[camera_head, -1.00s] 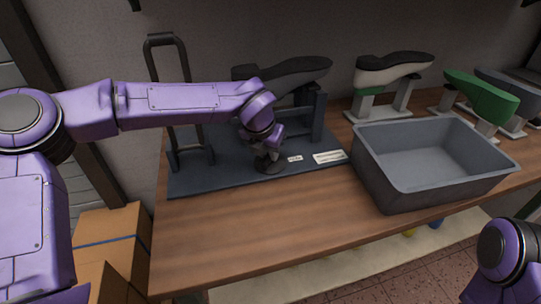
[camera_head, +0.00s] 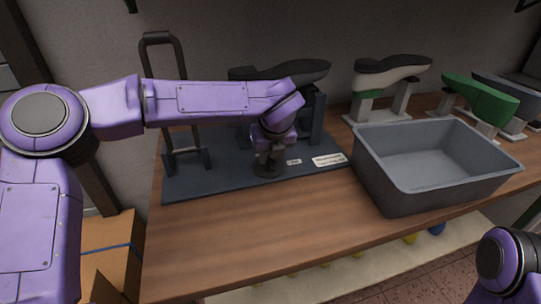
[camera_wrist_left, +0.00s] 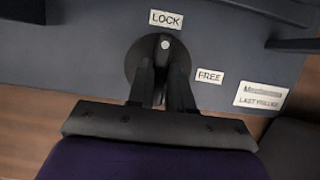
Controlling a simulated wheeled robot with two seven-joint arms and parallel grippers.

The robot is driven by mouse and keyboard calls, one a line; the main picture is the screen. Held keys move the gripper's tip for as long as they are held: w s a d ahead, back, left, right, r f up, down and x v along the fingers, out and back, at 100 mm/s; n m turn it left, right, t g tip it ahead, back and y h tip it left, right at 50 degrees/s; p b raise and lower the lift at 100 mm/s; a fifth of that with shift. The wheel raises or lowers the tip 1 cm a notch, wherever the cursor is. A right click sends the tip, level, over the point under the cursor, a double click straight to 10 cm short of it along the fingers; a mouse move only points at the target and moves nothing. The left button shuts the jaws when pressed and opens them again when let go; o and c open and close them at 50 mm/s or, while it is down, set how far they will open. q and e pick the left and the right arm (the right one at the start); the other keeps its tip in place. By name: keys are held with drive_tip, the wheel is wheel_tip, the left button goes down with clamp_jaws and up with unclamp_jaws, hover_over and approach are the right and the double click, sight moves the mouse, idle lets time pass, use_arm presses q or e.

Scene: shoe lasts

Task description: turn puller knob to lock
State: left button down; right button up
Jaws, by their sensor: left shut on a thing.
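The puller's dark base plate (camera_head: 205,180) lies on the bench, with a tall handle frame (camera_head: 165,40) at its left and a dark last (camera_head: 300,70) on its stand. The round black knob (camera_head: 268,171) sits near the plate's front edge. In the left wrist view the knob (camera_wrist_left: 133,62) shows a white dot pointing up toward the LOCK label (camera_wrist_left: 166,19); the FREE label (camera_wrist_left: 210,77) is to its right. My left gripper (camera_head: 268,158) points down, its fingers shut on the knob's grip; they also show in the left wrist view (camera_wrist_left: 161,75). My right gripper is out of view.
A grey open bin (camera_head: 420,195) stands to the right of the plate, empty. Behind it are a black and white last (camera_head: 392,70) and a green last (camera_head: 480,97) on stands. The bench's front area is clear wood.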

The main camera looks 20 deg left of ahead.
use_arm(q)
drive_tip(key=shift+r, duration=0.1)
idle(0.4)
drive_tip(key=c, duration=1)
unclamp_jaws()
drive_tip(key=shift+d, duration=0.1)
drive_tip(key=v, duration=1)
drive_tip(key=shift+d+r, duration=0.2)
